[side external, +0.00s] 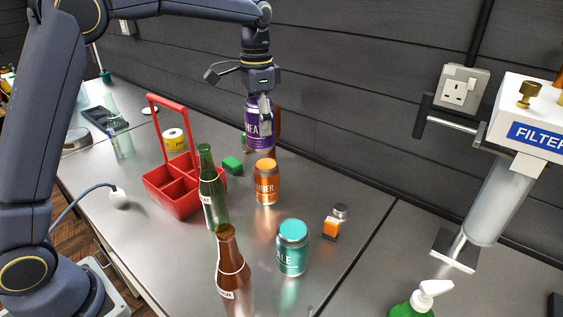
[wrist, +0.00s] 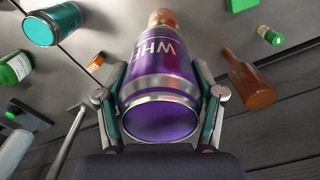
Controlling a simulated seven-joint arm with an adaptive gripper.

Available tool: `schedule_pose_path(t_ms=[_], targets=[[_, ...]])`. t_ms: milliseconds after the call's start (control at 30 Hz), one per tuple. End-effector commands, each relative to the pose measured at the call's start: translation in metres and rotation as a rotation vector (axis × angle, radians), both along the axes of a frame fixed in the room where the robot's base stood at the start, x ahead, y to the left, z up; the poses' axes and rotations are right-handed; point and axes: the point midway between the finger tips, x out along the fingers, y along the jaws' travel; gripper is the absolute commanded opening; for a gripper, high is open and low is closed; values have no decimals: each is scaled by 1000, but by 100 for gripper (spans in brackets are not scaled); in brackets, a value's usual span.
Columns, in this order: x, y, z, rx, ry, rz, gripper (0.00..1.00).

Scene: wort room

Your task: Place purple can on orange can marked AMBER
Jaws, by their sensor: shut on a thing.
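The purple can (side external: 252,124) with white lettering is in my gripper (side external: 264,104), held upright above the table in the side view. In the wrist view the purple can (wrist: 160,85) fills the middle, with my gripper's fingers (wrist: 162,100) closed on both its sides. The orange can marked AMBER (side external: 266,184) stands upright on the metal table, lower and nearer the camera than the purple can. In the wrist view an orange-copper top (wrist: 162,18) shows just past the purple can; most of it is hidden. The two cans look apart in the side view.
A teal can (side external: 292,250), a green bottle (side external: 212,190) and a brown bottle (side external: 231,275) stand near the front. A red carrier (side external: 172,190) is at left. Another brown bottle (wrist: 250,82) is behind the purple can.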

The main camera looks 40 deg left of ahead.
Motion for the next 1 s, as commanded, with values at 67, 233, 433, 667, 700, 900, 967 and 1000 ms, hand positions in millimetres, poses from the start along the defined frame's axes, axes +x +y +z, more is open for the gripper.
schedule_pose_path(t_ms=[67,233,433,667,700,900,967,1000], targets=[[6,0,-6,0,-2,0,8],[17,-1,-21,0,1,0,8],[16,-1,-47,0,-1,0,8],[16,-1,-48,-1,-3,0,8],[16,-1,-48,-1,-3,0,8],[16,-1,-52,-1,-2,0,72],[16,-1,-52,0,-1,0,79],[16,-1,-52,0,-1,0,83]])
